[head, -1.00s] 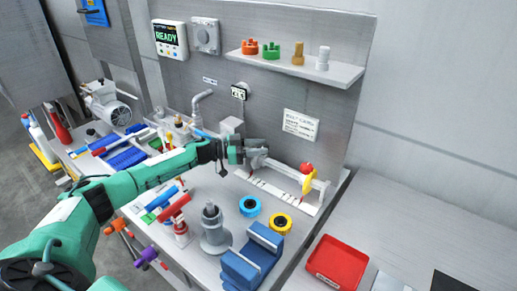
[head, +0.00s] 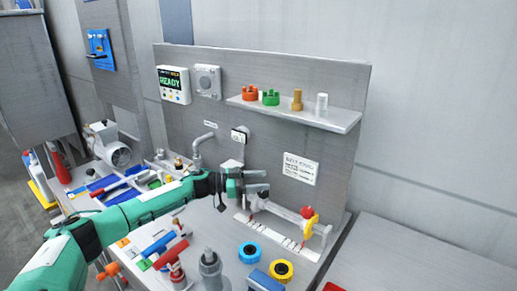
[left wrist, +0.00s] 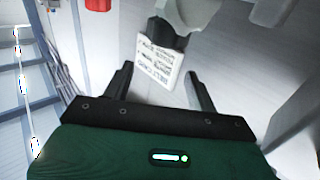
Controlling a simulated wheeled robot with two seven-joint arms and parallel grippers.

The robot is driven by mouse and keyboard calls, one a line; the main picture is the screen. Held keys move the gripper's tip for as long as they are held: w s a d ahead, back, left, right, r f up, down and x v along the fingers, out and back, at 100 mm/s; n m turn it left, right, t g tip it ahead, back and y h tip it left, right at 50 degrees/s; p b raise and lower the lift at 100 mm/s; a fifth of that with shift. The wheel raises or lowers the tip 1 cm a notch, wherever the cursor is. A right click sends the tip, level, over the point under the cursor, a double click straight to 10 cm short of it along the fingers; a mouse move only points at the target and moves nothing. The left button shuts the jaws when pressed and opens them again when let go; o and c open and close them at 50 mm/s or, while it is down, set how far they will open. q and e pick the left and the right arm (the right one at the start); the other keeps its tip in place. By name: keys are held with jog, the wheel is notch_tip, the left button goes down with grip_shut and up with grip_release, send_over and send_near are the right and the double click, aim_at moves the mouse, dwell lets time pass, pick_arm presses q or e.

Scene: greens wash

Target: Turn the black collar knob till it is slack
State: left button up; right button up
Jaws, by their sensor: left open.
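My left gripper (head: 265,181) is open at the left end of a white rig (head: 318,256) with a rod across it. In the head view my gripper covers that end of the rod, so the knob does not show clearly there. A red and yellow piece (head: 308,216) sits at the rod's right end.
A card (head: 300,169) hangs on the back panel, under a shelf (head: 335,119) with coloured parts. Blue (head: 250,252) and yellow (head: 281,270) rings and a grey post (head: 210,268) stand in front. The bench at right is mostly clear.

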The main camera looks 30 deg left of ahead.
pick_arm(q)
notch_tip(320, 180, up, 16)
jog(key=shift+b, duration=0.3)
pick_arm(e)
jog(key=shift+w+a+f, duration=0.15)
jog(key=shift+w, duration=0.45)
